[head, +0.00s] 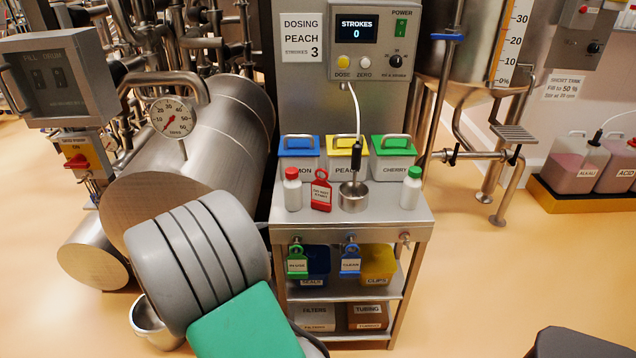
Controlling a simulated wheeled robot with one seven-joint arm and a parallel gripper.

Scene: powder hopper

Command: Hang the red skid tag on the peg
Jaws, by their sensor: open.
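The red skid tag (321,191) stands on the steel bench top, in front of the gap between the left and middle bins. It has a hole at its top and a white label with small print. Along the bench's front edge are three pegs. A green tag (297,262) hangs on the left peg and a blue tag (350,262) on the middle peg. The right peg (404,239) is bare. My grey arm fills the lower left, left of the bench, with a green panel on it. My gripper fingers do not show.
On the steel bench (385,210) stand a white bottle with red cap (292,190), one with green cap (411,188), and a steel cup (354,196) under a hose nozzle. Lidded bins stand behind. Shelves below hold bins.

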